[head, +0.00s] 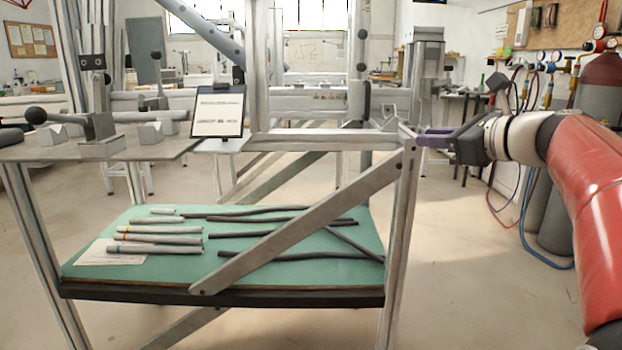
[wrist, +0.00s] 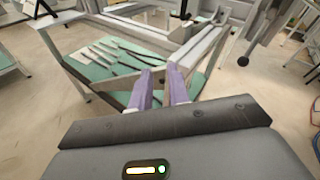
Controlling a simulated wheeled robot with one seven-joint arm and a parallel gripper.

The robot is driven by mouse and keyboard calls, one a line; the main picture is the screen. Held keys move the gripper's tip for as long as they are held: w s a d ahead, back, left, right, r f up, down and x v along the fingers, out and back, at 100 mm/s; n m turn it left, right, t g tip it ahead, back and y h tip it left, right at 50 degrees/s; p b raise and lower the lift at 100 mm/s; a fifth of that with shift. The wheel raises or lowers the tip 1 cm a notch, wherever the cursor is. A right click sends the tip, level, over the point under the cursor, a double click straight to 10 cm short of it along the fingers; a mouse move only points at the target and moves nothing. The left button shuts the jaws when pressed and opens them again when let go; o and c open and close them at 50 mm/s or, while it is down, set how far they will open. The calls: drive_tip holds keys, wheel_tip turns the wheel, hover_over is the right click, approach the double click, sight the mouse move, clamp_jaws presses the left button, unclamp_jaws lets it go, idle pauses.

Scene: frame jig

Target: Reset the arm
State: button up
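My gripper (head: 424,138) is at the end of my red arm, at the right in the head view. Its purple fingers point left, close to the top right corner of the metal frame (head: 345,190). In the wrist view my gripper (wrist: 160,72) has its two fingers apart with a gap between them, and I see nothing held. The frame's corner and diagonal brace lie just beyond the fingertips there. I cannot tell whether the fingers touch the frame.
A teal shelf (head: 165,272) low in the frame bears several dark rods and several grey tubes with coloured bands. Gas cylinders (head: 600,85) and hoses are at the right. The floor between frame and cylinders is clear.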

drive_tip(key=s+a+f+n+g+h+p, duration=0.1)
drive_tip(key=s+a+f+n+g+h, duration=0.15)
drive_tip(key=s+a+f+n, duration=0.4)
drive_tip(key=s+a+f+n+g+h+p, duration=0.1)
drive_tip(key=s+a+f+n+g+h, duration=0.15)
drive_tip(key=s+f+n, duration=0.65)
drive_tip(key=s+d+f+n+g+h+p, duration=0.1)
drive_tip(key=s+f+n+h, duration=0.3)
drive_tip(key=s+f+n, duration=0.6)
drive_tip(key=s+d+g, duration=0.1)
drive_tip(key=s, duration=0.2)
drive_tip(key=shift+f+p, duration=0.3)
drive_tip(key=shift+f, duration=0.05)
drive_tip(key=shift+n, duration=0.25)
